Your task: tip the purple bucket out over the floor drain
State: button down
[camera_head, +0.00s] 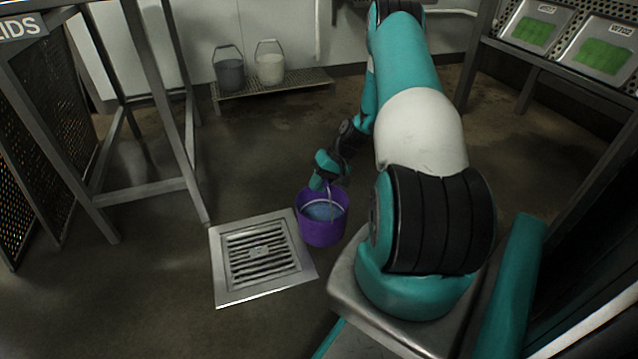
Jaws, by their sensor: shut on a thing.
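The purple bucket (322,231) is right of the floor drain, near its right edge. It looks upright, with bluish liquid inside and a pale handle across its mouth. I cannot tell whether it touches the floor. The floor drain (232,290) is a square metal frame with a slotted grate, set in the floor. My gripper (328,184) is at the far rim of the bucket, by the handle, and is shut on the bucket. The fingertips are small and partly hidden, so the exact grip point is unclear.
A grey bucket (230,75) and a white bucket (270,68) stand on a low rack (300,84) by the back wall. A metal frame stand (150,188) is left of the drain. A rack with green-filled trays (604,55) is at right. Floor behind the drain is clear.

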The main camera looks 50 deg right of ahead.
jog(key=shift+f, duration=0.5)
jog(key=shift+f+b, duration=0.45)
jog(key=shift+f, duration=0.2)
dwell(0.5)
jog(key=shift+a, duration=0.1)
jog(key=w+a+r+p, duration=0.1)
jog(key=w+a+p, duration=0.2)
jog(key=a, duration=0.2)
jog(key=shift+g+h, duration=0.3)
dwell(0.6)
jog(key=shift+w+a, duration=0.1)
jog(key=shift+w, duration=0.1)
jog(key=w+a+p, duration=0.2)
jog(key=w+a, duration=0.1)
jog(key=a, duration=0.2)
jog(key=shift+w+f+h, duration=0.15)
jog(key=shift+w+h, duration=0.15)
dwell(0.9)
dwell(0.4)
jog(key=shift+w+a+f, duration=0.2)
jog(key=shift+w+a, duration=0.15)
jog(key=shift+a, duration=0.15)
